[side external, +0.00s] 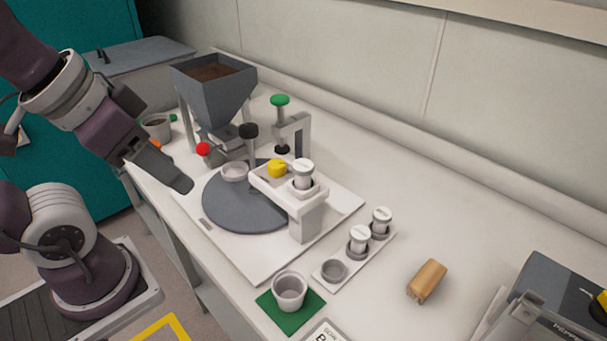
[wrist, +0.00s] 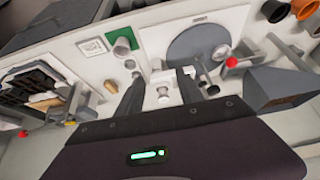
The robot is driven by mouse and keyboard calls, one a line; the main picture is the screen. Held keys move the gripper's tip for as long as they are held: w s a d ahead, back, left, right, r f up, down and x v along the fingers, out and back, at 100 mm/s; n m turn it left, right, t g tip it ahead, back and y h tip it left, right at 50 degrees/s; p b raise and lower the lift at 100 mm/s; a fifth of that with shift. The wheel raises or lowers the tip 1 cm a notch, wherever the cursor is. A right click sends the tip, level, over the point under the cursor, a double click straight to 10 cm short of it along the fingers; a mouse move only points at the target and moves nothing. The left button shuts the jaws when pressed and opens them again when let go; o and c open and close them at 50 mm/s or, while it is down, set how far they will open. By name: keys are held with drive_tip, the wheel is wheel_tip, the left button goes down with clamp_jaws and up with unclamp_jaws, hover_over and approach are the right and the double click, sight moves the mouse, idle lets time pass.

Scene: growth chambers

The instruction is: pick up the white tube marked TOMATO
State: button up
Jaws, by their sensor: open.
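Several white capped tubes show, and I cannot read TOMATO on any of them. One white tube (side external: 303,174) stands upright in the white bracket over the grey disc. Two more, a nearer tube (side external: 360,238) and a farther tube (side external: 381,217), stand upright in a small rack (side external: 328,283) whose front socket is empty. My gripper (side external: 181,184) is left of the disc, apart from all the tubes. In the wrist view my gripper (wrist: 160,82) has its two dark fingers apart, with the white bracket (wrist: 163,98) seen between them.
A grey hopper (side external: 213,95) stands behind the grey disc (side external: 235,210). The bracket carries a yellow knob (side external: 277,168); a green-knobbed post (side external: 280,100) stands close by. A grey cup (side external: 289,290) sits on a green mat. A wooden block (side external: 427,281) lies right of the rack.

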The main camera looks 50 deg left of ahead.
drive_tip(key=shift+o, duration=1.4)
